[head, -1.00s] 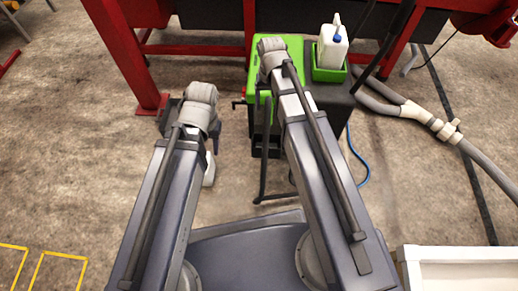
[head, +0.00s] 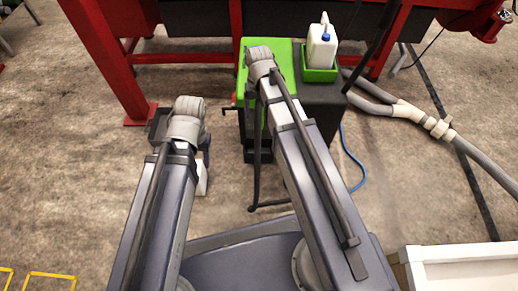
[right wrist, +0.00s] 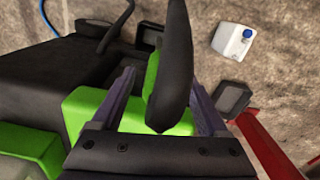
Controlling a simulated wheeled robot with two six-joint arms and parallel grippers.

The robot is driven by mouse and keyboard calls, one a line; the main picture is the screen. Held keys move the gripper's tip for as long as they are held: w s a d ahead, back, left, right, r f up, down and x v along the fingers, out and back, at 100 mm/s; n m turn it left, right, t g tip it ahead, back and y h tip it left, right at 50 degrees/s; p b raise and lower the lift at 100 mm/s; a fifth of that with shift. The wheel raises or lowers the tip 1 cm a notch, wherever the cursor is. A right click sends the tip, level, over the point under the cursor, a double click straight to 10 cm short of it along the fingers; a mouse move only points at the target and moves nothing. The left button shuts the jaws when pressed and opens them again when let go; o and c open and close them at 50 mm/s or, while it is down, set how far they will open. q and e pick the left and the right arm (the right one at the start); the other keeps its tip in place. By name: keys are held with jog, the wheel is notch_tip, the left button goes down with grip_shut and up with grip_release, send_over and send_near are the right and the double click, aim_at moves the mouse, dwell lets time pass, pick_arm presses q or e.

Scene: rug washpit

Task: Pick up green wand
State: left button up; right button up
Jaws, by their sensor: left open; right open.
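The wand, a dark curved piece with a green part (right wrist: 153,75), shows in the right wrist view. It lies in the picture between the two purple-grey fingers of my right gripper (right wrist: 163,108), which are spread; a gap shows on each side. I cannot tell how deep it lies between them. In the head view my right arm hides the right gripper and I cannot make out the wand. My left gripper (head: 203,158) is open, low over the floor left of the green-topped machine, mostly hidden under its wrist.
The dark machine with a green top (head: 281,60) carries a white jug (head: 322,46) in a green tray (head: 319,75). A red frame (head: 108,65) stands behind. Grey hoses (head: 400,112) lie at right. A white container (head: 460,262) is at bottom right.

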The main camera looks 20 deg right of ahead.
aim_at(259, 119)
jog(key=f+b, duration=0.4)
jog(key=shift+w+d+f, duration=0.1)
jog(key=shift+w+f, duration=0.1)
jog(key=shift+f, duration=0.2)
jog(key=shift+r, duration=0.1)
grip_shut()
